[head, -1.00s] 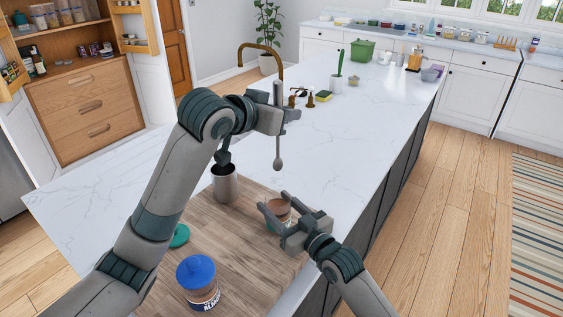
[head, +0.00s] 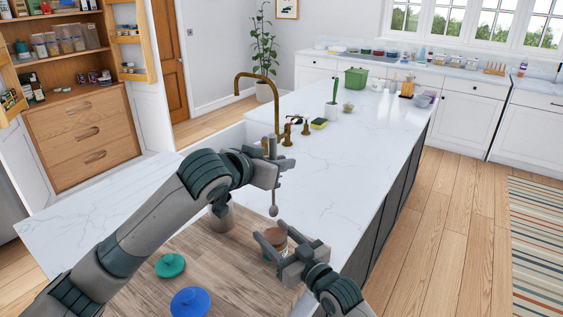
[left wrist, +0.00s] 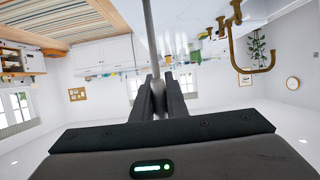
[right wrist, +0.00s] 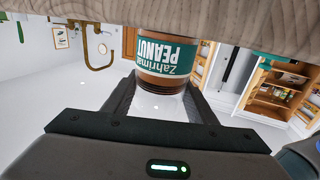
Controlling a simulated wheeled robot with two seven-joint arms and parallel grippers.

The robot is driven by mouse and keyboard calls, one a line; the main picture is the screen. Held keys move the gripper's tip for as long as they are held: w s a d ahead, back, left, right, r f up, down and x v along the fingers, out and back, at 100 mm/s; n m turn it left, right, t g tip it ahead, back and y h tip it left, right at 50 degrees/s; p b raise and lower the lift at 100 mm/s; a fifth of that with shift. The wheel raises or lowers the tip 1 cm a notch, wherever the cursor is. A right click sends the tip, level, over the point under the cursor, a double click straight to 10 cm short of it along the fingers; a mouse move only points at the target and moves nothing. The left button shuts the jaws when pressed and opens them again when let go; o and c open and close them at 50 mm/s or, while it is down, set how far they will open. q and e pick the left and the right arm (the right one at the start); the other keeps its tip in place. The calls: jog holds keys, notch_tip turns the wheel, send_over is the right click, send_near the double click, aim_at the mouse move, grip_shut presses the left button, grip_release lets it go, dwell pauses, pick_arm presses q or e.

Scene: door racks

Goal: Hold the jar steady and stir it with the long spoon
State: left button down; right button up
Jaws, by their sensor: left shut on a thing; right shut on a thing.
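The jar (head: 279,240) is brown with a green "PEANUT" label, upright on the wooden board (head: 238,285). It also shows, upside down, in the right wrist view (right wrist: 168,58). My right gripper (head: 274,246) is shut around its side; its fingers flank the jar in the right wrist view (right wrist: 163,98). My left gripper (head: 272,172) is shut on the long spoon's handle, which shows in the left wrist view (left wrist: 150,35). The spoon (head: 273,211) hangs vertical, bowl down, just above and slightly left of the jar in the head view. The jar's inside is hidden.
A metal canister (head: 221,218) stands left of the jar, partly behind my left arm. A green lid (head: 170,265) and a blue-lidded container (head: 190,301) are on the board. A brass faucet (head: 276,100) stands beyond my left gripper. The white counter (head: 345,165) is clear to the right.

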pick_arm(q)
jog(key=shift+f, duration=0.1)
jog(key=shift+f, duration=6.1)
jog(key=shift+w, duration=0.1)
